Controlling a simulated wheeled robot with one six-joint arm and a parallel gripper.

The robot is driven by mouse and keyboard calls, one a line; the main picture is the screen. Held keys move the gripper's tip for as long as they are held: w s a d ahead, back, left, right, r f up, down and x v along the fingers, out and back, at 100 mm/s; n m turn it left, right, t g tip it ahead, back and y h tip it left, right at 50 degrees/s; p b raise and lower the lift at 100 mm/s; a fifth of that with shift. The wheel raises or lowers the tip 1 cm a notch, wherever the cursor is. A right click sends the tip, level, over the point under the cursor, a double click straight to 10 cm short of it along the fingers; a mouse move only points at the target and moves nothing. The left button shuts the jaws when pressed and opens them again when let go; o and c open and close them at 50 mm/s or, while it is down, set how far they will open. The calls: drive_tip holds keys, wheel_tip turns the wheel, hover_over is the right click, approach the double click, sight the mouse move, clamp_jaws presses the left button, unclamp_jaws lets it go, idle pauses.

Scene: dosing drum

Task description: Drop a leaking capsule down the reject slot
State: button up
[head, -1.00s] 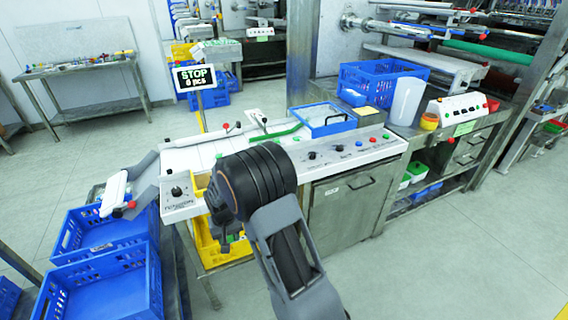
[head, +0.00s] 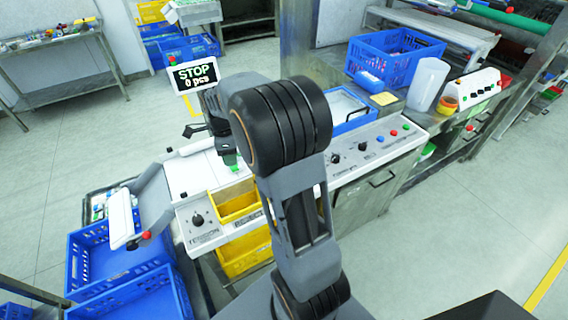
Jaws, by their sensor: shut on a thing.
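My gripper (head: 230,158) points down over the white work surface (head: 190,177), behind the yellow bins. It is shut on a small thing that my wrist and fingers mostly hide. A bit of green shows at the fingertips, but I cannot tell whether it is a capsule or whether it leaks. I cannot make out a reject slot. The display sign (head: 194,75) reads "STOP 0 pcs".
A yellow bin (head: 238,206) sits at the panel's front, with another yellow bin (head: 245,258) below. A control panel with a knob (head: 198,219) borders the surface. Blue crates (head: 112,262) stand at the left. A blue-rimmed tray (head: 350,122) lies behind my arm.

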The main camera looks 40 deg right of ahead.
wheel_tip(320, 180, down, 6)
drive_tip(key=b, duration=0.4)
drive_tip(key=shift+d+r, duration=0.1)
drive_tip(key=o, duration=1)
wheel_tip(320, 180, up, 14)
drive_tip(key=shift+f+b, duration=0.1)
drive_tip(key=shift+b, duration=0.3)
idle(0.4)
